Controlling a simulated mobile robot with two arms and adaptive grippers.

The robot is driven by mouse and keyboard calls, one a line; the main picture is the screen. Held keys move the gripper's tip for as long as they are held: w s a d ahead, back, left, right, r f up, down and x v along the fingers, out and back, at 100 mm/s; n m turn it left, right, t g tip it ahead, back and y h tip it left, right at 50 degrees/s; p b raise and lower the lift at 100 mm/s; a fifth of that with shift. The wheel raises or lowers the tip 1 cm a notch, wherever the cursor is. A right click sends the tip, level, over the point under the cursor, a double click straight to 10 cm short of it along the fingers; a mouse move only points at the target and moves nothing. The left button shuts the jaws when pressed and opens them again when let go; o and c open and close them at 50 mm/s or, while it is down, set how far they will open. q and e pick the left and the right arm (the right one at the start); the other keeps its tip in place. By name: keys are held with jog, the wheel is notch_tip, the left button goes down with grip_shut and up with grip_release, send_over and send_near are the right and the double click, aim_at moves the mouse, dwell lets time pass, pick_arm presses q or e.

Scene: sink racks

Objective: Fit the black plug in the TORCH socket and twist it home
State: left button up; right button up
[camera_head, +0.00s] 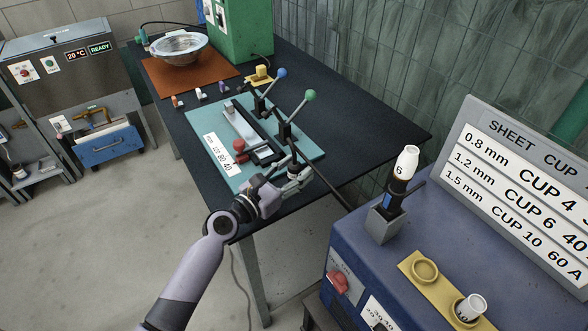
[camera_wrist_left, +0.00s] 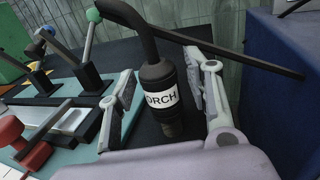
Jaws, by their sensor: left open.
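The black plug (camera_wrist_left: 158,88) shows in the left wrist view, roughly upright, with a white label reading "ORCH", its first letter cut off from sight. A thick black cable bends away from its top. My left gripper (camera_wrist_left: 168,84) is open, with one finger on each side of the plug; I cannot tell whether either touches it. In the head view my left gripper (camera_head: 290,183) is at the front right edge of the dark table, where the plug is hard to make out. I cannot make out a TORCH socket. My right gripper is not in view.
A teal board (camera_head: 205,128) with clamp levers and a red knob lies beside the gripper. The blue cabinet (camera_head: 345,240) at right carries a holder with a torch (camera_head: 402,165), a yellow cup tray (camera_head: 447,292) and the SHEET CUP sign (camera_head: 530,150). A gap separates table and cabinet.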

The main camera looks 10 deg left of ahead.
pick_arm(q)
jog(key=shift+r, duration=0.1)
jog(key=b+v, duration=0.1)
jog(key=v, duration=1)
jog(key=shift+s+b, duration=0.1)
jog(key=shift+b, duration=0.2)
jog(key=shift+s+a, duration=0.25)
jog(key=shift+s, duration=0.15)
